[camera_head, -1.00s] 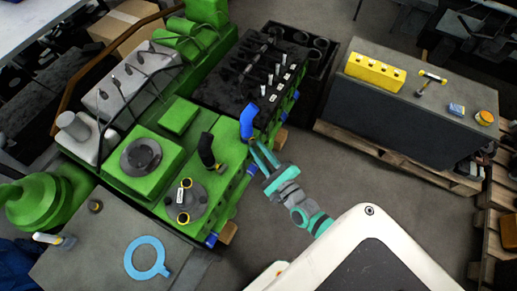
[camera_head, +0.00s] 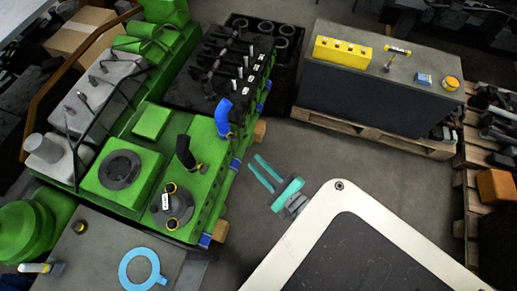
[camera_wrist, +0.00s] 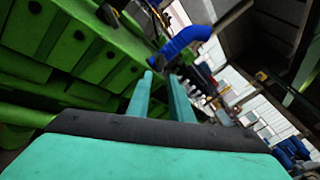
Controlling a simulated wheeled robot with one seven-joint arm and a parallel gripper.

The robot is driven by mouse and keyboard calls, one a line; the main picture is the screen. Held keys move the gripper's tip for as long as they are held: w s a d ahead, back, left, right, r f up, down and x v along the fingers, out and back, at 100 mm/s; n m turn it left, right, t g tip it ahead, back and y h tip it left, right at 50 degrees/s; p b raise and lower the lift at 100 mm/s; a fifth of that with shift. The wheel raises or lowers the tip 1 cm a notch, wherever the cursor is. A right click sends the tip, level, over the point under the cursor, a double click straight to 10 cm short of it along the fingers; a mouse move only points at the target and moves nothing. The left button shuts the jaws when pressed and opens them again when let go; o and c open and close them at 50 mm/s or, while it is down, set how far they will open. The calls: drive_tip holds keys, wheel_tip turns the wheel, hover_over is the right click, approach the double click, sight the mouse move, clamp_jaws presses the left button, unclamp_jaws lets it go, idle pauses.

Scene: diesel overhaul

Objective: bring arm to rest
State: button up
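My gripper (camera_head: 267,173) is teal, with two long fingers spread apart and nothing between them. In the head view it hangs over open floor, just right of the green diesel engine (camera_head: 152,122) and apart from it. A blue hose elbow (camera_head: 223,112) stands on the engine's right side, up and left of the fingertips. In the wrist view the fingers (camera_wrist: 160,92) point toward the engine side, and the blue elbow (camera_wrist: 183,42) shows beyond them. Most of my arm is hidden behind my white body.
A dark bench (camera_head: 380,100) on a pallet stands at the upper right, with a yellow block (camera_head: 342,52) on top. A grey table (camera_head: 105,250) with a light blue ring (camera_head: 141,269) is at the lower left. Bare floor (camera_head: 330,150) lies between engine and bench.

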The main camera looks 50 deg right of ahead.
drive_tip(key=shift+s, duration=0.1)
drive_tip(key=s+a+r+n+g, duration=0.1)
drive_tip(key=s+a+n, duration=0.2)
drive_tip(key=a+n, duration=0.5)
drive_tip(key=s+a+r+n+g+y, duration=0.1)
drive_tip(key=s+a+r+n, duration=0.1)
drive_tip(key=a+n, duration=0.7)
drive_tip(key=s+a+r+n, duration=0.2)
drive_tip(key=s+a+n, duration=0.3)
drive_tip(key=a+n, duration=0.4)
drive_tip(key=n, duration=0.3)
drive_tip(key=shift+a+r+g+y, duration=0.25)
drive_tip(key=shift+g+y, duration=0.15)
drive_tip(key=shift+o, duration=1.2)
drive_tip(key=shift+r, duration=0.1)
